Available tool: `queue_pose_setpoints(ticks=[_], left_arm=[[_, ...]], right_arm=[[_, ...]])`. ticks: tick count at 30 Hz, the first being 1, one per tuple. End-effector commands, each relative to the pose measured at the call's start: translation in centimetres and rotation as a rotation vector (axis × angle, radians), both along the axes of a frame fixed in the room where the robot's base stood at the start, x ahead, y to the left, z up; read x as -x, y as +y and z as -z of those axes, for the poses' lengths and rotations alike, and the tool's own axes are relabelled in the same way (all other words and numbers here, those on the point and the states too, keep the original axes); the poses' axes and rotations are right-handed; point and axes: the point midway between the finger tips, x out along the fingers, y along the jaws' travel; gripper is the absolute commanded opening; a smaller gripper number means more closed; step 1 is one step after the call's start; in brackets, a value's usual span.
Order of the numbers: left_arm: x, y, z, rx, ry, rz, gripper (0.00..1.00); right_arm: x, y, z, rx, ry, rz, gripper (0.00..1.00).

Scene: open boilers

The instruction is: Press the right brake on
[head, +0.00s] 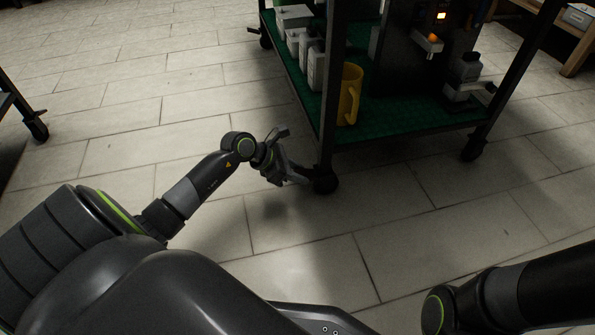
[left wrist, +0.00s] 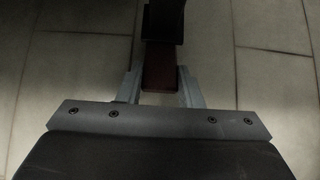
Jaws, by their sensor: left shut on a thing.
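My left gripper (head: 300,181) is low over the floor at the near corner of the cart, its fingertips at the near caster (head: 326,183). In the left wrist view its two fingers (left wrist: 160,80) stand on either side of a reddish-brown flat piece (left wrist: 159,68), which looks like the caster's brake lever, and are shut on it. A dark part of the cart's leg or wheel (left wrist: 163,20) is just beyond. Whether the brake is on or off cannot be told. Another caster (head: 474,147) is at the cart's right corner. My right gripper is out of view.
The cart's green lower shelf (head: 400,130) holds a yellow jug (head: 349,94), several pale containers (head: 310,60) and a dark machine. Another wheeled frame (head: 35,125) is at the left edge. A wooden table (head: 575,50) is at upper right. The tiled floor between is clear.

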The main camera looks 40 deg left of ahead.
Motion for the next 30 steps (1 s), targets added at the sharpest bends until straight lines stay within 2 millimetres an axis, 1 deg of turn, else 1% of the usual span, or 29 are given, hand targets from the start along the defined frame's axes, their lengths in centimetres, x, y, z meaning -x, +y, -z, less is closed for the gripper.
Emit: queue_pose_setpoints(ticks=[8,30], left_arm=[[0.3,0.3,0.8,0.08,-0.089,-0.003,0.1],[0.4,0.4,3.7,0.398,-0.462,-0.007,0.1]], right_arm=[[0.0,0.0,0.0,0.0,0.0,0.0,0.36],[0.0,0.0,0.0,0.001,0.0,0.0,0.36]])
